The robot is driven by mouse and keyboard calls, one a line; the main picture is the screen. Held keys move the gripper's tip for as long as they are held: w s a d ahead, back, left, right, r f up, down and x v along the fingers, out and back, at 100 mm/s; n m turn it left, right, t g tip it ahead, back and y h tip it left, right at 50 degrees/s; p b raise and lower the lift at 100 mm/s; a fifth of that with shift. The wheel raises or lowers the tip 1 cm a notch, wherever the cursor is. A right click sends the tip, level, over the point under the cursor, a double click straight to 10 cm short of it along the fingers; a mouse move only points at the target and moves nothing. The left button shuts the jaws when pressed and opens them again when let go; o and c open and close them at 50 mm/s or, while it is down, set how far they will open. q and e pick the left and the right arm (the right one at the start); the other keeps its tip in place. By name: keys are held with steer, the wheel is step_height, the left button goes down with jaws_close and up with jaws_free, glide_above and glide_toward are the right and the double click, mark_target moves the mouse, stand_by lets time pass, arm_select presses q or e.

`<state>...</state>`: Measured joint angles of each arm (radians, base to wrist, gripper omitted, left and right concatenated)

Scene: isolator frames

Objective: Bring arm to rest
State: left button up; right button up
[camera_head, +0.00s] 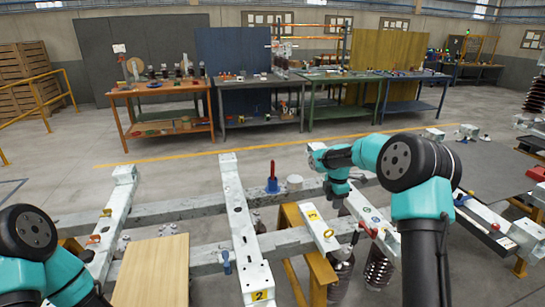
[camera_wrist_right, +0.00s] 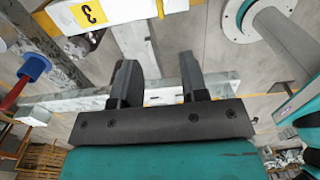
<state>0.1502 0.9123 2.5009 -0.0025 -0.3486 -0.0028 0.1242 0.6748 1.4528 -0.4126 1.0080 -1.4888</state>
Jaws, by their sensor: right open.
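My right arm comes in from the right in the head view, bent at the elbow, with its teal wrist (camera_head: 337,187) above the far side of the steel frame. My right gripper (camera_wrist_right: 160,78) shows clearly in the right wrist view. Its two dark fingers are apart with nothing between them. In the head view its fingers are hard to make out. My left arm shows only as a teal and black joint at the lower left, and its gripper is outside the view.
White steel beams (camera_head: 236,210) lie across grey rails. A yellow label "3" (camera_wrist_right: 90,13) marks a beam near the gripper. A wooden board (camera_head: 152,270) lies front left. Workbenches stand behind open floor.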

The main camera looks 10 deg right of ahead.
steer(key=s+a+f+m+y, duration=0.2)
steer(key=s+a+f+m, duration=0.3)
steer(key=f, duration=0.5)
steer(key=s+a+f+m+y, duration=0.1)
steer(key=s+a+f+m, duration=0.2)
steer(key=s+a+f, duration=0.55)
steer(key=s+a+f+m, duration=0.3)
steer(key=s+m, duration=0.3)
steer(key=s, duration=0.3)
steer(key=s+a+f+m, duration=0.3)
steer(key=s+f+m, duration=0.3)
steer(key=s, duration=0.4)
steer(key=shift+s+t+y, duration=0.15)
steer(key=shift+t+y, duration=0.25)
